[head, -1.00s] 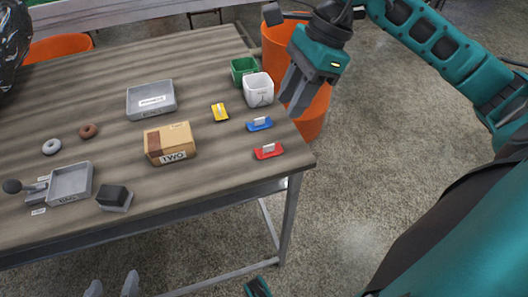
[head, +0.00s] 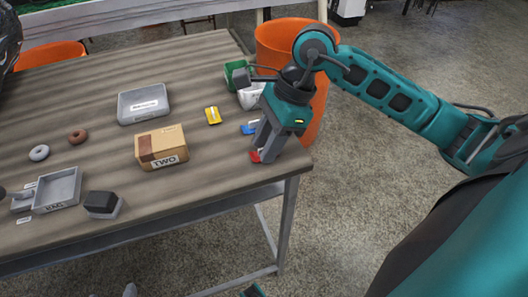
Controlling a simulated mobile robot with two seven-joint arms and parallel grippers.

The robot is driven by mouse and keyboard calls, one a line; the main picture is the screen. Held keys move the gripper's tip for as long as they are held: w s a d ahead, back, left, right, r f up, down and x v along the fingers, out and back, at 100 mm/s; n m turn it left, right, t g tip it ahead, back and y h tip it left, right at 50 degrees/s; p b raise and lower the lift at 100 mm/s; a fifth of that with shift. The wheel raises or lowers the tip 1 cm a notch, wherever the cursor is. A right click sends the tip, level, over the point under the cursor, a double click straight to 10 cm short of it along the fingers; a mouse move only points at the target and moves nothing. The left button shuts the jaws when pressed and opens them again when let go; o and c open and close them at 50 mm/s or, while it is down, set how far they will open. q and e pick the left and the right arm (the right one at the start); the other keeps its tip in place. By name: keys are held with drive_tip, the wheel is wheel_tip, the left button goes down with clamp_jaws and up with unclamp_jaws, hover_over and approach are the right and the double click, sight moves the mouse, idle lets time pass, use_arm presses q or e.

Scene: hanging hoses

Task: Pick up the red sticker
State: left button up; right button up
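The red sticker (head: 255,156) lies near the right front edge of the wooden table (head: 215,185), mostly hidden behind my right gripper. My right gripper (head: 267,156) points down over it, with its fingertips at the sticker. The fingers look apart, but whether they touch the sticker is hidden.
A blue sticker (head: 248,128) lies just behind the red one, partly covered by my gripper. An orange bin (head: 285,40) stands beyond the table.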

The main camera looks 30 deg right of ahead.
drive_tip(key=c, duration=0.5)
clamp_jaws()
